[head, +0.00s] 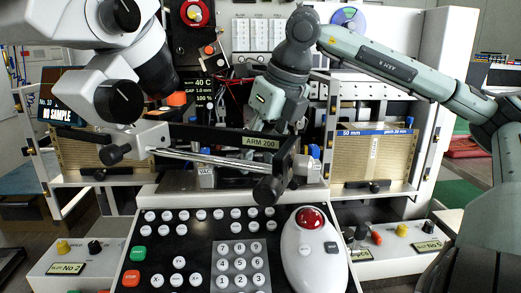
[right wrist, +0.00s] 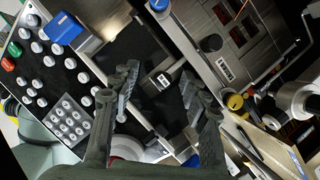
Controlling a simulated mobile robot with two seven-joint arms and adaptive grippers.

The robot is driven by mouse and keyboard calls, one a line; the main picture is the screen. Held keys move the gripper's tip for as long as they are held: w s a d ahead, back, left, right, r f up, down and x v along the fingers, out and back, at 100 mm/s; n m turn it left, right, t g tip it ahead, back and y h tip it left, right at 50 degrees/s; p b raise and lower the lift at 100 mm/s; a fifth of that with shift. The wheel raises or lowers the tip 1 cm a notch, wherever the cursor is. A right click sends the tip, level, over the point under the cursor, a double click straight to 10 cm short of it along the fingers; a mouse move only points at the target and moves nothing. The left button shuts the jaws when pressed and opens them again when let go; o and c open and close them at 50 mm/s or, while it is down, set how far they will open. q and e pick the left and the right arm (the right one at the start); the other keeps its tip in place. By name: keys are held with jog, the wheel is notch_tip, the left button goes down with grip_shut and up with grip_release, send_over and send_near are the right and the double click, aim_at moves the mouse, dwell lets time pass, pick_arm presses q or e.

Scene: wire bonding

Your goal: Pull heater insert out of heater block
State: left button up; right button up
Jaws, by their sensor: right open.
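My right arm comes in from the right in the head view, and its gripper (head: 262,125) points down behind the black ARM 200 bar (head: 230,138), which hides the fingertips. In the right wrist view the right gripper (right wrist: 159,75) is open, its two fingers wide apart with nothing held between them. Beyond the fingers lie dark recessed surfaces and a small white label (right wrist: 162,81) on the machine. I cannot clearly tell the heater insert or heater block apart from the dark parts there. My left gripper is not in view.
A microscope (head: 130,60) hangs at the upper left. A button panel (head: 170,240) with a trackball unit (head: 312,255) fills the front. Magazines stand left (head: 95,150) and right (head: 370,158) of the work area. The space around the right gripper is tight.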

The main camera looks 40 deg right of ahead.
jog(key=shift+c, duration=0.4)
grip_shut()
jog(key=shift+s+a, duration=0.1)
jog(key=shift+s+a+b, duration=0.7)
jog(key=shift+s+a, duration=0.65)
jog(key=shift+s, duration=0.3)
